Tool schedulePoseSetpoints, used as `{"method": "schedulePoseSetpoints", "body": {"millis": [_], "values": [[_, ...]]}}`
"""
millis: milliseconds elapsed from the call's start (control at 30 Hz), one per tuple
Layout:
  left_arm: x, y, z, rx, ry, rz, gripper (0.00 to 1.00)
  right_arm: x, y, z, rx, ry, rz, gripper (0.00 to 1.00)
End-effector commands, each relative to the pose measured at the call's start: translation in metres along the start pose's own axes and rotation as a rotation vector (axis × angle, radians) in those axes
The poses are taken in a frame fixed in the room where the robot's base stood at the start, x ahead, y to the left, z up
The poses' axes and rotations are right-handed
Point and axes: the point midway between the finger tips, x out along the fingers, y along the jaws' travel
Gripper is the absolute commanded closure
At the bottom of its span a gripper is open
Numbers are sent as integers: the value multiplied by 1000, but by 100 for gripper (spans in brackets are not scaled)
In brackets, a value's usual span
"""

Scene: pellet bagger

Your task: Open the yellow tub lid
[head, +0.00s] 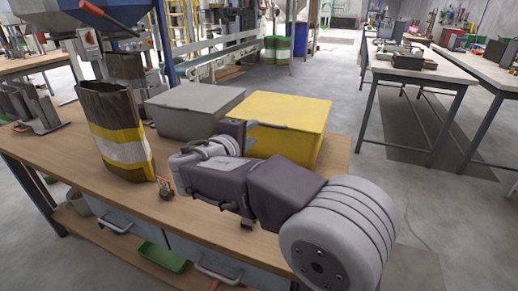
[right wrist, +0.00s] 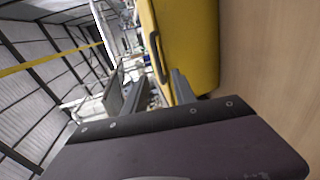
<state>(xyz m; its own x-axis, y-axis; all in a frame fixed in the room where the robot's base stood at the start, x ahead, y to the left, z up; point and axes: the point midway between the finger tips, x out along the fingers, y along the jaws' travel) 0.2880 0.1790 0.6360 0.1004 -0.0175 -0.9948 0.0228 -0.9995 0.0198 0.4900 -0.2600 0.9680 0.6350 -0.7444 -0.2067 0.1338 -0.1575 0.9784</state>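The yellow tub (head: 305,146) stands on the wooden bench, and its yellow lid (head: 285,108) lies flat and closed on top. My right gripper (head: 245,132) is at the tub's front left corner, at about lid height, and partly hides that side. In the right wrist view the gripper (right wrist: 148,86) has its two fingers apart with nothing held between them. The yellow tub (right wrist: 196,40) fills the top of that view, close to one finger. A dark handle (right wrist: 158,58) on it shows just beyond the fingertips; contact cannot be told. My left gripper is not in view.
A grey lidded tub (head: 192,110) stands just left of the yellow one. A brown, yellow and white bag (head: 120,138) stands upright at the left, with a small orange-brown item (head: 166,188) near it.

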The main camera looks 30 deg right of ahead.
Motion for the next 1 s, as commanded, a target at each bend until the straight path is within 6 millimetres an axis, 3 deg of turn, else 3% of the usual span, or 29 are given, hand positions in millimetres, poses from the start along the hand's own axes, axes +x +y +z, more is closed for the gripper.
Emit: {"method": "schedulePoseSetpoints", "body": {"millis": [167, 600, 933, 1000], "values": [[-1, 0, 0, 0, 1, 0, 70, 5, 1, 0, 0, -1, -1, 67], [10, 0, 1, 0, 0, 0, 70, 84, 0, 1, -1, -2, -2, 67], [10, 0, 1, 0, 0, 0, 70, 91, 1, 0, -1, 0, -2, 67], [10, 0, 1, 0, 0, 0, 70, 90, 1, 0, -1, 0, -2, 84]]}}
